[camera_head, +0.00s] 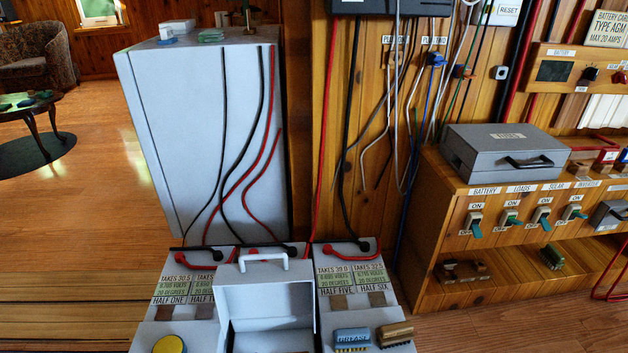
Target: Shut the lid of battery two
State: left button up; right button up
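The middle battery box, seemingly battery two, stands between two other batteries at the bottom centre; no number shows on it. Its pale grey lid (268,299) is open and raised, with its inner face towards me. A white handle (263,257) sits at the lid's top edge. The dark inside of the box shows below the lid, partly cut off by the picture's bottom edge. The lid hides the middle battery's back part and some of the left battery's labels. Neither of my grippers is in view.
The left battery (172,331) carries a yellow round lid or tin (169,344). A tall grey cabinet (180,130) with hanging cables stands behind. A wooden switch bench (430,230) is right.

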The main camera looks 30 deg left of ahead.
aim_at(241, 290)
jog(key=j+u, duration=0.1)
jog(key=u, duration=0.6)
jog(key=i+j+u, duration=0.1)
jog(key=u, duration=0.25)
